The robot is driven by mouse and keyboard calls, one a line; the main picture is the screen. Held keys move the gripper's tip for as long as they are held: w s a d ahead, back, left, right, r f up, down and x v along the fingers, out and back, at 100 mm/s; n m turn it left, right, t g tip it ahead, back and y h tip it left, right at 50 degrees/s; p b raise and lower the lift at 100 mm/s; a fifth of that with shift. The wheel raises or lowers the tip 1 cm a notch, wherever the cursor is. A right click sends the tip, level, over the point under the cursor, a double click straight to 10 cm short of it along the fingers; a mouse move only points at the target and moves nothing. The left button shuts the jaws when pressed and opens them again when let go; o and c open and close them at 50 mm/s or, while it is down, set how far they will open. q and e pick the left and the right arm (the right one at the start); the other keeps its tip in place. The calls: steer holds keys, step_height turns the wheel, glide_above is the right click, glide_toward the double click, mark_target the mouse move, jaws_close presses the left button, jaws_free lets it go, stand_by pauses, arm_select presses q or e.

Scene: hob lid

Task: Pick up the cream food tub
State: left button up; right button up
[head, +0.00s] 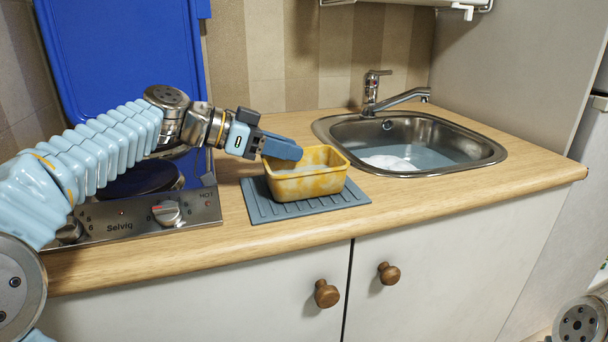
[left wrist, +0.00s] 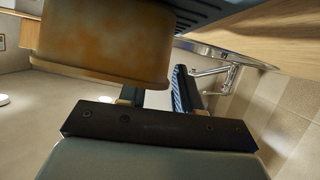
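The cream food tub (head: 306,182), with yellow-brown stains, stands upright on a grey ribbed mat (head: 262,210) on the worktop. Its inside looks greyish. My left gripper (head: 284,150) is at the tub's back left, its dark blue fingers reaching over the rim. In the left wrist view the tub's stained wall (left wrist: 105,45) fills the upper left and hides part of one finger. The other finger of my left gripper (left wrist: 158,90) shows to the right of the tub, with a gap between the two. Contact with the tub cannot be told. My right gripper is out of view.
A steel sink (head: 409,145) with a tap (head: 372,90) and a white item in it lies to the right. The hob (head: 130,215) is at left, its blue lid (head: 125,50) raised behind my left arm. Worktop between mat and sink is clear.

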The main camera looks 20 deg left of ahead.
arm_select(q)
steer(key=shift+c, duration=0.5)
jaws_close()
steer(key=shift+r, duration=0.15)
